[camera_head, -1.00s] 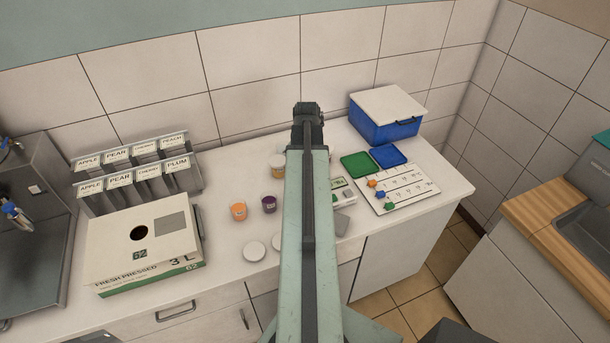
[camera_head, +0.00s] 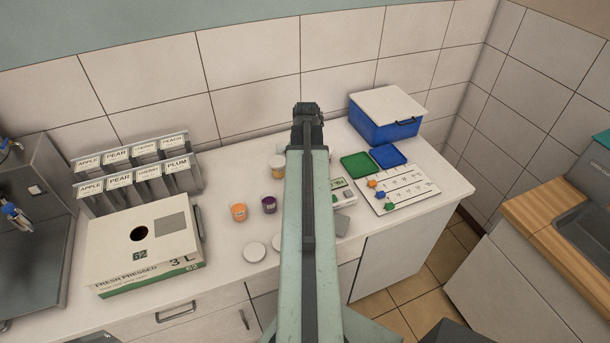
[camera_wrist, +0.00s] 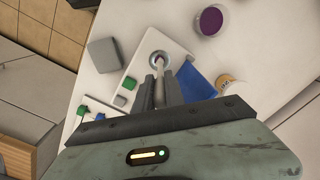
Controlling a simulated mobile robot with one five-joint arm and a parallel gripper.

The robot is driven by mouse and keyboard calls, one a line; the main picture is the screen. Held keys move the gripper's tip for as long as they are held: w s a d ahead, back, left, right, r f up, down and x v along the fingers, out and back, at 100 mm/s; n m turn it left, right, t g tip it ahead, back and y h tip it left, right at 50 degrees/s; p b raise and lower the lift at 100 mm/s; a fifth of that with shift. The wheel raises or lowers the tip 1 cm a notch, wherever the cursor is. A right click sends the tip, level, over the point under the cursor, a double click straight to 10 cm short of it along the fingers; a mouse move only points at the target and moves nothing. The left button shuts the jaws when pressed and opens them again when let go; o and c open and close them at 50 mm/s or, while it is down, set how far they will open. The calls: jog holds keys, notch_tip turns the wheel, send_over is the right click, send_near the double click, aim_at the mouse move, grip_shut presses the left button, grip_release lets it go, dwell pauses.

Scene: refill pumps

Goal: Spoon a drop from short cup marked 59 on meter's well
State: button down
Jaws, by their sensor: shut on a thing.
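In the wrist view my gripper (camera_wrist: 158,95) is shut on a thin spoon (camera_wrist: 159,69), which points away from it over the white meter (camera_wrist: 139,50). The spoon's end lies over or right at a round ring with a dark purplish middle; I cannot tell the ring from the spoon's bowl, or whether they touch. The meter also shows in the head view (camera_head: 343,193), partly behind my arm. A short purple cup (camera_wrist: 211,20) stands beyond the meter; it is also in the head view (camera_head: 269,205), beside an orange cup (camera_head: 239,212). I cannot read the cups' marks.
An amber jar (camera_head: 278,170) stands behind the cups, partly hidden by my arm. White lids (camera_head: 254,252) lie in front. A marked board (camera_head: 398,190), green and blue trays (camera_head: 360,165) and a blue box (camera_head: 385,118) are to the right; a juice carton (camera_head: 146,245) is left.

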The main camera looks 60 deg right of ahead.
notch_tip(320, 180, up, 8)
jog(key=p, duration=0.8)
jog(key=shift+r, duration=0.1)
